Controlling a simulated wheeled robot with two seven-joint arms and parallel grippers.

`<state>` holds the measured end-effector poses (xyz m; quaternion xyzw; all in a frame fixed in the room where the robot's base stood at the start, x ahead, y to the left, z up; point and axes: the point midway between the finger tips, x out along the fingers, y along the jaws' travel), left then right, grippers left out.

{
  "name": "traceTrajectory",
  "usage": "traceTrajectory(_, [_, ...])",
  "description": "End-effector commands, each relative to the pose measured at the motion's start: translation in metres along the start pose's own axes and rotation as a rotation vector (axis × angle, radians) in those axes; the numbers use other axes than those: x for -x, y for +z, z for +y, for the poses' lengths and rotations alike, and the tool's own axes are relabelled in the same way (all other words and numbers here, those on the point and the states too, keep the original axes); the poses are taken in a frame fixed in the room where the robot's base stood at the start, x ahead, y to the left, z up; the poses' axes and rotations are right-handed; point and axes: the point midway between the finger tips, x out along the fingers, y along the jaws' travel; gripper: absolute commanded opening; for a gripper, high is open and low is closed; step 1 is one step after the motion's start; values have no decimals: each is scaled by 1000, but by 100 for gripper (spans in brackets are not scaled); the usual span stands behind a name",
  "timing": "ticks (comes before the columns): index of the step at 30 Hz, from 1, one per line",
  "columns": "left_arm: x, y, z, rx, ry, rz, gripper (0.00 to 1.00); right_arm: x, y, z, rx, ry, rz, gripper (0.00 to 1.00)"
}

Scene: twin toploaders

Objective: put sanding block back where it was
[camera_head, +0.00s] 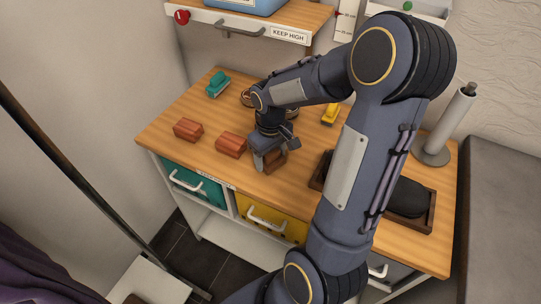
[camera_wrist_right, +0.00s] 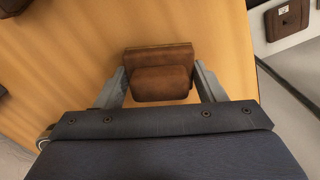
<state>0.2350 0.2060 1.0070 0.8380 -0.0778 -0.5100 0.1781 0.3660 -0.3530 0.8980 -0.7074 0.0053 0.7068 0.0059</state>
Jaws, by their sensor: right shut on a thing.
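A brown, two-tiered block (camera_wrist_right: 162,84) sits between the two fingers of my right gripper (camera_wrist_right: 162,78) in the right wrist view, with a finger against each side. In the head view this block (camera_head: 273,160) shows low at the front part of the wooden worktop, partly hidden by my right gripper (camera_head: 268,158). I cannot tell whether it touches the top. Two similar reddish-brown blocks, one in the middle (camera_head: 231,145) and one further left (camera_head: 188,130), lie on the worktop. My left gripper is not in view.
The worktop (camera_head: 165,140) holds a teal object (camera_head: 217,84) and a yellow object (camera_head: 330,114) farther back. A dark tray (camera_head: 430,215) and a paper-roll stand (camera_head: 432,152) are at the right. Teal (camera_head: 190,187) and yellow (camera_head: 270,222) drawers are below the front edge.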

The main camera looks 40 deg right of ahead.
Motion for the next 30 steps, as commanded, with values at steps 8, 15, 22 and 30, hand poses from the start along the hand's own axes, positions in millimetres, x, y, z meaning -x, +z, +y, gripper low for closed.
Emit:
traceTrajectory(8, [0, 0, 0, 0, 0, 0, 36, -2, 0, 0, 0, 0, 1, 42])
traceTrajectory(15, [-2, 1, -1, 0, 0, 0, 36, -5, 0, 0, 0, 0, 1, 75])
traceTrajectory(22, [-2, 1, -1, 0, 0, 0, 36, -5, 0, 0, 0, -1, 1, 85])
traceTrajectory(30, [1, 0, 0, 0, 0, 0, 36, 7, -1, 0, -1, 1, 3, 85])
